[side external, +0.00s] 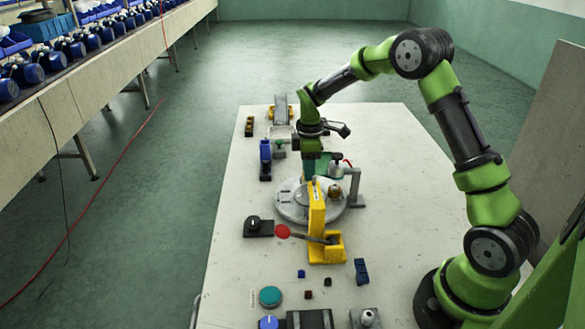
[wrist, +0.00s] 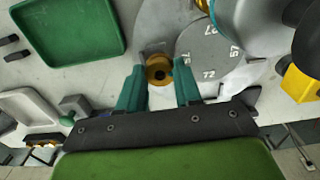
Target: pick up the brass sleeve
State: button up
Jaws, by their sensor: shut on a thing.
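The brass sleeve (wrist: 158,73), a short gold-coloured ring with a dark bore, sits between my fingertips in the wrist view. My gripper (wrist: 160,70) has green fingers, one on each side of the sleeve, and is shut on it. In the side view my gripper (side external: 311,172) points down over the round grey turntable (side external: 289,211). The sleeve cannot be made out there; the yellow upright stands in front of the fingertips. In the wrist view the sleeve is beside the numbered grey disc (wrist: 212,62). I cannot tell whether it still touches the surface beneath.
A yellow clamp stand (side external: 318,220) with a red-tipped lever (side external: 283,231) stands just in front of the gripper. A grey bracket (side external: 355,187) is right of the turntable. A green tray (wrist: 68,33) lies at upper left in the wrist view. The table's right side is fairly clear.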

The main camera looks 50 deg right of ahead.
jog(key=shift+r, duration=0.15)
jog(key=shift+r, duration=2.15)
